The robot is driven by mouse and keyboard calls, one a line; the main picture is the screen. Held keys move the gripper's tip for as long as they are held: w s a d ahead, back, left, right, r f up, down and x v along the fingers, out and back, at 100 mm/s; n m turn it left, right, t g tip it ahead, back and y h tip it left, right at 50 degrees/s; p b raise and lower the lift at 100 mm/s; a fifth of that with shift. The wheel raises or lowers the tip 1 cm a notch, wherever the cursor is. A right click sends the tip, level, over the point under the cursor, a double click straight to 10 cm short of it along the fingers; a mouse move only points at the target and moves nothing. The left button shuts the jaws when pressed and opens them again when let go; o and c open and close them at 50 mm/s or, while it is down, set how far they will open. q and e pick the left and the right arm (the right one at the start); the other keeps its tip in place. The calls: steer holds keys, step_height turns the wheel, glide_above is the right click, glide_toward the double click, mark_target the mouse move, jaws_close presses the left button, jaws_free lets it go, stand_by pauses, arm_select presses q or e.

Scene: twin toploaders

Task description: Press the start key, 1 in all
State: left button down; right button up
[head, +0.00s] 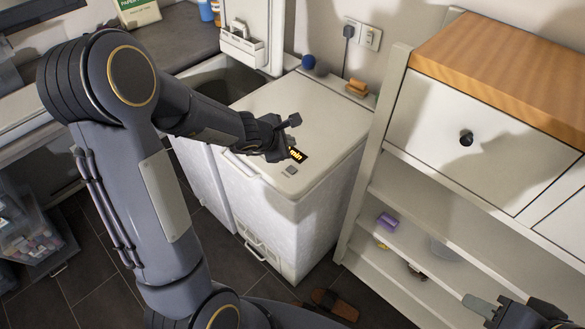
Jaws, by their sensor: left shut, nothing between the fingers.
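A white toploader (330,112) stands in the middle of the head view with its lid closed. Near its front edge is a small black display (298,154) with yellow lettering, partly covered by my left gripper. A small grey square key (291,170) sits just in front of the display and is uncovered. I cannot read a label on it. My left gripper (282,137) is shut and empty over the lid, just behind the display. Whether it touches the surface I cannot tell. My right gripper (500,309) shows only partly at the bottom right corner, far from the key.
A blue ball (308,62) and an orange-brown item (357,87) lie at the back. A shelf unit (375,150) stands close on the right. A brown brush-like object (335,305) lies on the floor.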

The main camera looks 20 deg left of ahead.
mark_target(289, 171)
arm_select(q)
step_height(289, 171, down, 8)
steer(key=b, duration=0.7)
steer(key=shift+f+b, duration=0.35)
steer(key=shift+b, duration=0.2)
stand_by(1.2)
steer(key=shift+f+b, duration=0.4)
steer(key=shift+b, duration=0.1)
steer(key=shift+f+b, duration=0.4)
steer(key=shift+b, duration=0.1)
stand_by(0.5)
steer(key=shift+r, duration=0.1)
steer(key=shift+r+p, duration=0.7)
steer(key=shift+r, duration=0.05)
